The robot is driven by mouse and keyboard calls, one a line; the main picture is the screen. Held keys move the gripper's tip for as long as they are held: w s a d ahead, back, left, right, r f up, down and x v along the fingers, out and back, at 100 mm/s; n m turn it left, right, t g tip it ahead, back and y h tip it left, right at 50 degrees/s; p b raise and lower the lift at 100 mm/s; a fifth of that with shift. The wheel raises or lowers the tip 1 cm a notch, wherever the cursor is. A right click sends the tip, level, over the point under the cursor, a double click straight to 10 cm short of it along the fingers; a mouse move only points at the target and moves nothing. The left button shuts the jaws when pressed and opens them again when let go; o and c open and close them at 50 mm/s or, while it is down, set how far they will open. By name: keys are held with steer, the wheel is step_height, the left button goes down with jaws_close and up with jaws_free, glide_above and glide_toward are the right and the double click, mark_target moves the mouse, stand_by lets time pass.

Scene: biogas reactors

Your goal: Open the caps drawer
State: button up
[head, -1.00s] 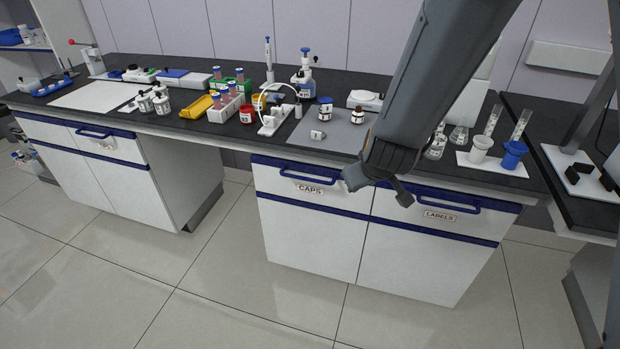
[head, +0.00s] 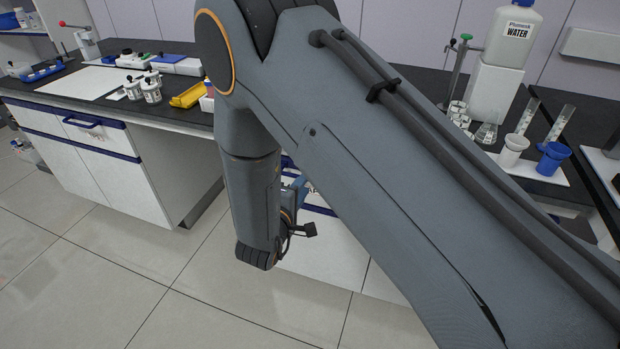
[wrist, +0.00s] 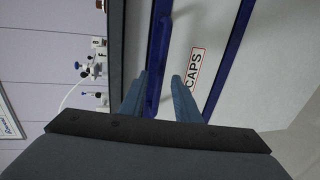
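The caps drawer (wrist: 205,25) has a white front with a CAPS label (wrist: 194,70). It fills the middle of the wrist view, turned on its side, and looks closed. Its blue bar handle (wrist: 160,50) runs up the picture, left of the label. My gripper (wrist: 160,78) is open at the drawer front, with one blue-grey finger on each side of the handle. The left finger looks closer to the bar; I cannot tell whether either touches it. In the head view my arm hides most of the drawer, and my gripper (head: 300,188) shows only partly.
Beakers, cylinders, a blue cup (head: 552,158) and a water bottle (head: 512,45) stand on the right of the bench. Jars (head: 150,90) and a yellow tray (head: 188,95) stand further left. The tiled floor (head: 90,270) before the cabinets is clear.

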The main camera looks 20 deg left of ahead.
steer(key=x, duration=0.5)
steer(key=shift+s, duration=0.1)
jaws_close()
